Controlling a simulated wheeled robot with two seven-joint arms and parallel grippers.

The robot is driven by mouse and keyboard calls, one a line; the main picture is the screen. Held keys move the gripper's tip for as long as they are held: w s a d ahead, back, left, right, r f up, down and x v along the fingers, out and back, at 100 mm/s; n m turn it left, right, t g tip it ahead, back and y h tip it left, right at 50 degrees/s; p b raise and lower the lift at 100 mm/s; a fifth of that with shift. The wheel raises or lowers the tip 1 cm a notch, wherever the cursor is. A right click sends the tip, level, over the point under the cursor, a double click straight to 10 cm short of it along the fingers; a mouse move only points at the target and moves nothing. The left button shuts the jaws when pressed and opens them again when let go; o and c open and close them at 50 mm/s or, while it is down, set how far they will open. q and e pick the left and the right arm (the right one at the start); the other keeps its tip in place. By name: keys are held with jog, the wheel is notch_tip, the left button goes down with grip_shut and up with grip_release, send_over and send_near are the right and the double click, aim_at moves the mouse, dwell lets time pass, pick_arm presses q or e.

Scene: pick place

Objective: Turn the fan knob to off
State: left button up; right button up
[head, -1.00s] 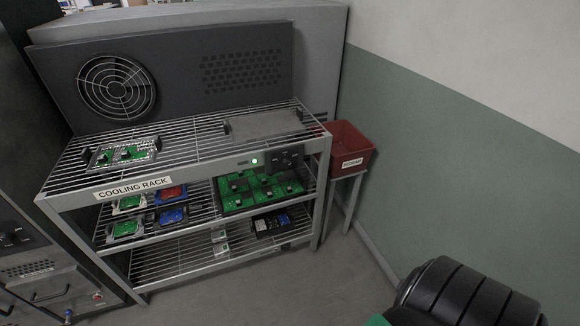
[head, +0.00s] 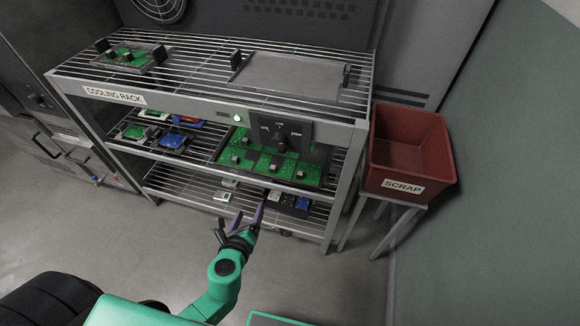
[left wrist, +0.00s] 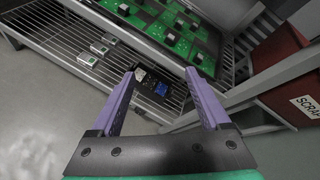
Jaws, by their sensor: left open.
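The fan knob (head: 281,140) sits on a dark control panel (head: 299,133) on the front rail of the cooling rack (head: 200,100). Small labels surround it; its exact setting is too small to read. The knob is not seen in that view. My right gripper is not in view.
A red scrap bin (head: 410,150) on a stand is right of the rack. Green circuit boards (head: 262,160) lie on the middle shelf and a dark module (head: 288,201) on the lower one. The floor (head: 320,280) before the rack is clear.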

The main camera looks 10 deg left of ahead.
aim_at(278, 145)
pick_arm(q)
jog(key=s+d+r+m+t+h+b, duration=0.1)
jog(key=d+r+m+t, duration=0.2)
jog(key=r, duration=0.4)
jog(key=d+r+m+t+b, duration=0.1)
jog(key=d+r+m+t, duration=0.1)
jog(key=r+m, duration=0.35)
jog(key=shift+n, duration=0.85)
jog(key=w+p, duration=0.1)
jog(key=w, duration=0.3)
jog(key=w+r, duration=0.1)
jog(key=w, duration=0.4)
jog(key=w+p, duration=0.1)
jog(key=w, duration=0.4)
jog(key=shift+w+r+p, duration=0.15)
jog(key=shift+w+p, duration=0.05)
jog(key=shift+p, duration=0.15)
grip_shut()
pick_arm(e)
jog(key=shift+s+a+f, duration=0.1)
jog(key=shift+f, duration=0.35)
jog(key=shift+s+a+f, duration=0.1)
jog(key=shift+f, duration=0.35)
